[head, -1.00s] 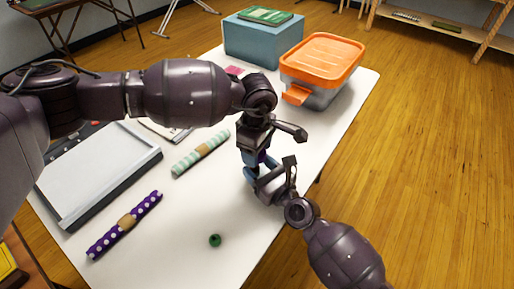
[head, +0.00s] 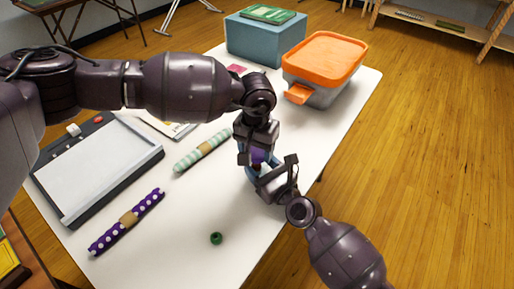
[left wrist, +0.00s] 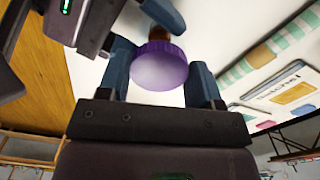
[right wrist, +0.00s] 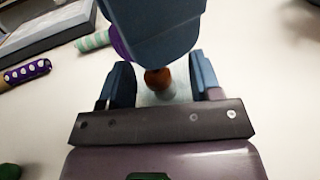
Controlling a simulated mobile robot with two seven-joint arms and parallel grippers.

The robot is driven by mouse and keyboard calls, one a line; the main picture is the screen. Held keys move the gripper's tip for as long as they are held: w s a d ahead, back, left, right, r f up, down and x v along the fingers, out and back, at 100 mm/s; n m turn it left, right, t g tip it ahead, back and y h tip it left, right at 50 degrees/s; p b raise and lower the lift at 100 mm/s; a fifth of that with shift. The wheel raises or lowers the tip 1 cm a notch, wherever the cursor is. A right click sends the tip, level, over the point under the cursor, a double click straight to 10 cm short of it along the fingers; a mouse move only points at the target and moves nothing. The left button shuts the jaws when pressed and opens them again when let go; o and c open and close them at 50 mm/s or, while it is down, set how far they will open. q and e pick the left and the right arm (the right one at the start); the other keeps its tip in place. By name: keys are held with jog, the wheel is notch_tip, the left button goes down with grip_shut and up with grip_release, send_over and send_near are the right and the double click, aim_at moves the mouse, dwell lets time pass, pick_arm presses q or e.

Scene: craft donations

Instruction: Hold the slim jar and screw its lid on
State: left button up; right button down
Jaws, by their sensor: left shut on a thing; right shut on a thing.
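The purple lid (head: 258,155) is between the fingers of my left gripper (head: 257,159), which points down from above. In the left wrist view the lid's round purple top (left wrist: 160,68) shows between both fingers. My right gripper (head: 267,174) comes from the lower right and is shut on the slim jar (right wrist: 158,94), a pale, clear body with something brown-orange at its upper part. The lid is right over the jar's top. Whether its thread is engaged cannot be told, as my left fingers hide the joint in the right wrist view.
A green bead (head: 216,238), a purple dotted roll (head: 127,222) and a striped roll (head: 202,151) lie on the white table (head: 180,215). A grey paper trimmer (head: 95,165) is at left. A blue box (head: 265,40) and an orange-lidded bin (head: 325,58) stand at the back.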

pick_arm(q)
jog(key=m, duration=0.7)
jog(key=shift+w, duration=0.1)
jog(key=o, duration=0.9)
jog(key=shift+a, duration=0.1)
jog(key=shift+r, duration=0.1)
jog(key=shift+r, duration=2.15)
jog(key=shift+f, duration=0.1)
jog(key=shift+c, duration=0.4)
